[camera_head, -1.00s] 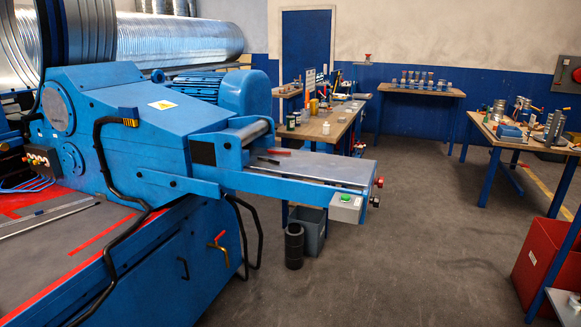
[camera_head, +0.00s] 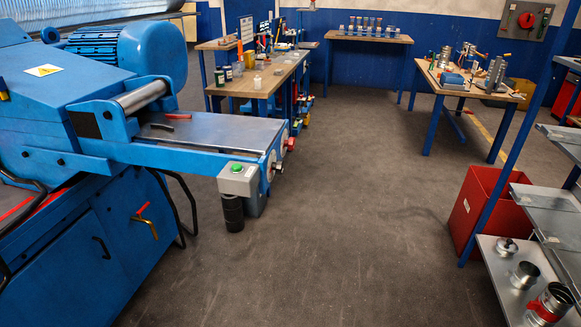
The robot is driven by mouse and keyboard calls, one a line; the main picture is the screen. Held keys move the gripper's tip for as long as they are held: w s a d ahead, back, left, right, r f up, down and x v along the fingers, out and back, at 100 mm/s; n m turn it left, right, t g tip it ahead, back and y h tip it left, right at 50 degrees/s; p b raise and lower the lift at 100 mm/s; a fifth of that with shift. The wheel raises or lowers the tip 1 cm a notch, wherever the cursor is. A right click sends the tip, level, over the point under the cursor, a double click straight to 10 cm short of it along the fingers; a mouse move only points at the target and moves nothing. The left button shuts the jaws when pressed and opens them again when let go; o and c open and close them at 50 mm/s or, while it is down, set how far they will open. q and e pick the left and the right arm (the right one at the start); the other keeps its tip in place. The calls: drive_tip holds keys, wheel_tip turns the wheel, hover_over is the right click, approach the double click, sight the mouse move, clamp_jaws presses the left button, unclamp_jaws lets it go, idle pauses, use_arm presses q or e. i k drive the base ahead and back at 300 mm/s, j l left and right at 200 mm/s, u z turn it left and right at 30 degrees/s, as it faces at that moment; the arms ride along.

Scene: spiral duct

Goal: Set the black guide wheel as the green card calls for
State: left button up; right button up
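The blue machine (camera_head: 120,165) stands at the left, with a flat metal feed table (camera_head: 215,132) reaching out to the right. At the table's outer end sit a small dark knob or wheel (camera_head: 278,166) and a red one (camera_head: 291,144). The dark one may be the black guide wheel; it is too small to be sure or to read any setting. I make out no green card. Neither of my grippers is in view.
A grey box with a green button (camera_head: 238,178) sits at the table's near corner, above a black cylinder (camera_head: 233,212). Workbenches (camera_head: 365,37) stand behind. A red bin (camera_head: 490,208) and metal shelves (camera_head: 520,270) stand right. The floor between is clear.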

sight(278, 166)
drive_tip(key=i+l+u, duration=0.15)
drive_tip(key=u, duration=0.3)
drive_tip(key=i+l+u, duration=0.1)
drive_tip(key=l+u, duration=0.2)
drive_tip(key=u, duration=0.15)
drive_tip(key=l+u, duration=0.25)
drive_tip(key=u, duration=0.2)
